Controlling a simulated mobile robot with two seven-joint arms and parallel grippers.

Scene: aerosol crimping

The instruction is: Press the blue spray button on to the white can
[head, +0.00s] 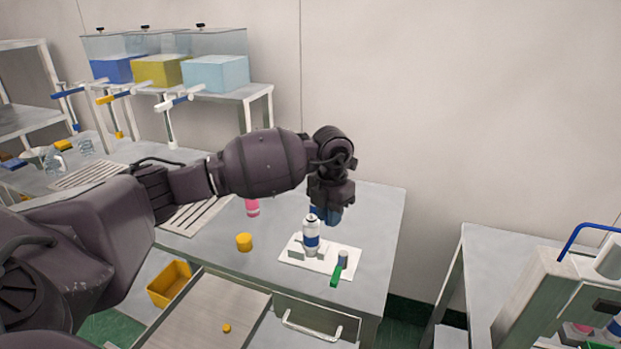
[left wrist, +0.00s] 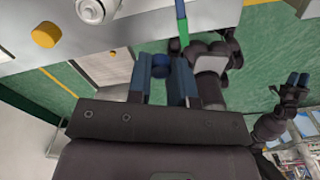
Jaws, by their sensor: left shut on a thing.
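The white can (head: 311,240) with a blue band stands upright on a white plate (head: 287,256) on the table. Its top also shows at the upper edge of the left wrist view (left wrist: 92,9). My left gripper (head: 326,212) points down, above and slightly behind the can in the head view. It is shut on the blue spray button (left wrist: 160,69), seen between its fingers in the left wrist view. In the head view the button is mostly hidden. The button is apart from the can. My right gripper (left wrist: 297,80) shows small at the right of the left wrist view; its opening is unclear.
A yellow cap (head: 244,242) and a pink item (head: 252,207) stand to the left. A drawer (head: 205,315) is open in front.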

